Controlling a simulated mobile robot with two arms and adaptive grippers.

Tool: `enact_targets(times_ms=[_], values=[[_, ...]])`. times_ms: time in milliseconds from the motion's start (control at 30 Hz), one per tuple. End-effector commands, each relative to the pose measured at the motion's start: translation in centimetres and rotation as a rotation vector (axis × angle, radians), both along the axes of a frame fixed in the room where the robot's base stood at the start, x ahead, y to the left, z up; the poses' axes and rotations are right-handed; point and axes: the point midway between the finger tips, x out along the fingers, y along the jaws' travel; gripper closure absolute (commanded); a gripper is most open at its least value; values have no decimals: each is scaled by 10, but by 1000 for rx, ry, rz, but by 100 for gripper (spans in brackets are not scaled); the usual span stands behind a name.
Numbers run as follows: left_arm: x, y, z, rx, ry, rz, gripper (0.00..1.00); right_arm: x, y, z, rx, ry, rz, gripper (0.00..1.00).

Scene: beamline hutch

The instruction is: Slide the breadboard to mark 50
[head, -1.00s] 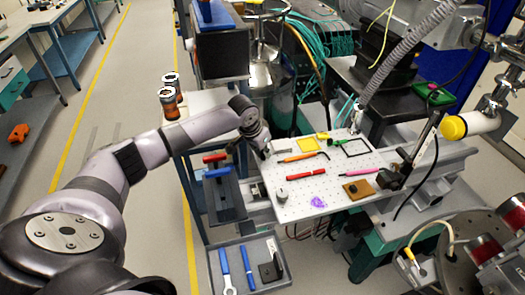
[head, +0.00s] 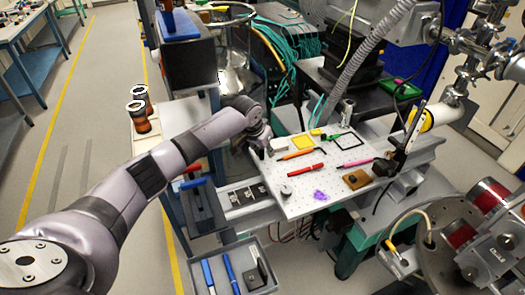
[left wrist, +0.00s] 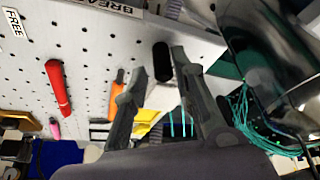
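The breadboard (head: 312,199) is a white perforated plate on a rail mount in the middle of the head view. Several tools and parts lie on it. In the left wrist view its holed surface (left wrist: 92,30) carries a "FREE" label and a partly cut-off "BREA..." label. My left gripper (head: 264,148) is at the plate's far left corner. In the left wrist view its two fingers (left wrist: 160,62) stand apart, with a dark upright knob (left wrist: 162,60) between or just beyond them. Contact with the knob cannot be told. My right gripper is not in view.
A dark rail with pale plates (head: 243,195) shows left of the breadboard. A red pen (head: 305,170), a brown block (head: 355,179) and a metal knob (head: 286,190) lie on the board. A grey tool tray (head: 264,262) is below. Red-ended cylinders (head: 490,195) stand at right.

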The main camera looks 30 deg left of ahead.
Motion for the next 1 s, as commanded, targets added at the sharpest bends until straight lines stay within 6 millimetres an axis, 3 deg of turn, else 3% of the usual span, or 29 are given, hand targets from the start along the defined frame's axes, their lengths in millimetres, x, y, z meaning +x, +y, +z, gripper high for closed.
enact_targets(times_ms=[467,1000], values=[[-3,2,2,3,7,2,66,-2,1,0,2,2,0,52],[-40,6,94,3,3,0,66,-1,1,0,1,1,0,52]])
